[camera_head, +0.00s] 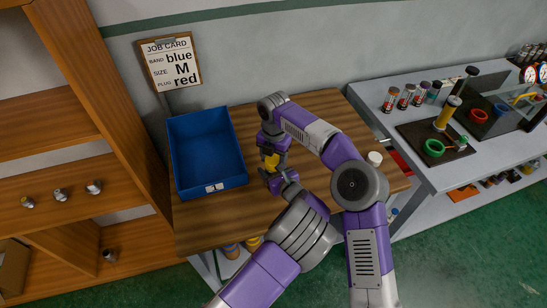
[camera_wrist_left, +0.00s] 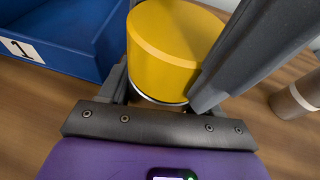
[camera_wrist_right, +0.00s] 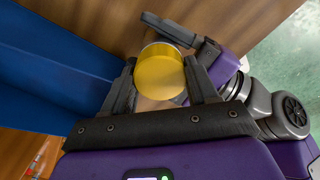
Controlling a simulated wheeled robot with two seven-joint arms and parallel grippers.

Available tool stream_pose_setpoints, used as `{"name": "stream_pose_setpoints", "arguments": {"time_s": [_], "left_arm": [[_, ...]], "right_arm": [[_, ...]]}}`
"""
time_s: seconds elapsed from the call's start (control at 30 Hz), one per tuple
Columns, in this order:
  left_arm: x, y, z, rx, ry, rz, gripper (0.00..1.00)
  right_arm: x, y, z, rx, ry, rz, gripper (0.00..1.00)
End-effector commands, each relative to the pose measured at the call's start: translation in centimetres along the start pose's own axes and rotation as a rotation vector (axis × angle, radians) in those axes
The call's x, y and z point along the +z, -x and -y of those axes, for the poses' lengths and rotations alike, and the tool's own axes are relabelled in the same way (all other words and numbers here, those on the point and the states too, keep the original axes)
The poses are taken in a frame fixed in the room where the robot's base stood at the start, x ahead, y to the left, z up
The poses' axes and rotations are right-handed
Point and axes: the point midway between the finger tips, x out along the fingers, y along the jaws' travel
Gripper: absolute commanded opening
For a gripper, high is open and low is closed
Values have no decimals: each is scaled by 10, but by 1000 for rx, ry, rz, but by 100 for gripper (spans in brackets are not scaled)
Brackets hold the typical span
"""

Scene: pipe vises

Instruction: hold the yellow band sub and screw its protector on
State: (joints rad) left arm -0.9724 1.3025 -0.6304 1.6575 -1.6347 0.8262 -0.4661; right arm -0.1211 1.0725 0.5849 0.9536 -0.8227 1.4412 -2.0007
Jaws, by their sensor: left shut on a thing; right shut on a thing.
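A yellow cylindrical piece (camera_head: 271,160) is held above the wooden table by both grippers. My right gripper (camera_head: 270,151) is shut on it from the far side. My left gripper (camera_head: 274,173) is shut on it from the near side. In the left wrist view the yellow piece (camera_wrist_left: 176,45) has a smooth flat end and a silver edge below. In the right wrist view the yellow piece (camera_wrist_right: 161,74) sits between the fingers with a silvery rim at its far end. I cannot tell the sub from the protector; the joint between them is hidden by fingers.
An empty blue bin (camera_head: 207,150) stands left of the grippers. A small white-topped cylinder (camera_head: 375,158) stands at the table's right edge. A job card (camera_head: 171,62) hangs on the wall. A grey bench (camera_head: 420,175) with several small parts is at right, wooden shelves (camera_head: 50,130) at left.

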Motion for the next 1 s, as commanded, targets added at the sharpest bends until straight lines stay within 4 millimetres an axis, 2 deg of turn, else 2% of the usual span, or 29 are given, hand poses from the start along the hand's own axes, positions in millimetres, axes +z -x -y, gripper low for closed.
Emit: {"name": "stream_pose_setpoints", "arguments": {"time_s": [0.03, 0.3, 0.5, 0.67, 0.9, 0.93, 1.0], "left_arm": [[0, 4, 6, -15, -3, 2, 0], [0, 5, 7, -17, -3, 1, 0], [0, 6, 7, -17, -3, 0, 0], [-1, 6, 7, -17, -3, 0, 0], [-1, 6, 7, -17, -3, -1, 0], [-1, 6, 7, -17, -3, -1, 0], [-1, 6, 7, -17, -3, -1, 0]], "right_arm": [[-2, 2, -6, 14, -91, 3, 22], [-2, 2, -6, 14, -654, -1, 22], [-1, 2, -6, 15, -954, -3, 22], [0, 2, -5, 15, -1036, -5, 22], [0, 2, -6, 16, -1037, -5, 22], [0, 2, -6, 16, -1036, -5, 60], [0, 2, -5, 15, -1036, -4, 71]]}}
